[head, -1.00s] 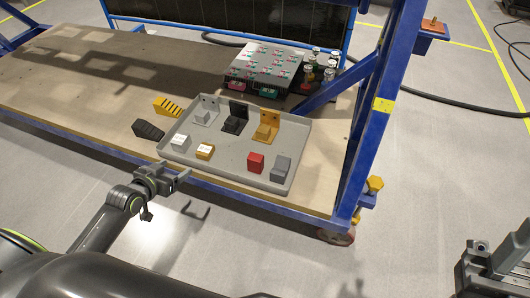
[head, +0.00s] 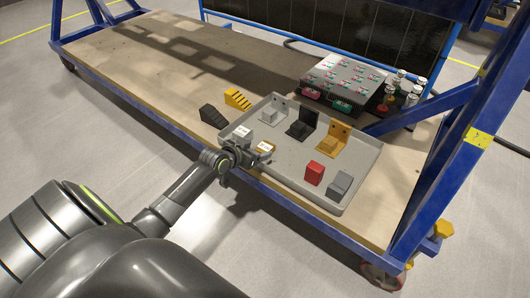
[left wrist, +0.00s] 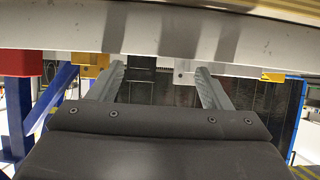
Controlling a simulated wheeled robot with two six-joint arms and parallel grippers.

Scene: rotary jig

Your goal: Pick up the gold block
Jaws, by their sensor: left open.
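My right gripper is not in view.
The table's left is clear.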

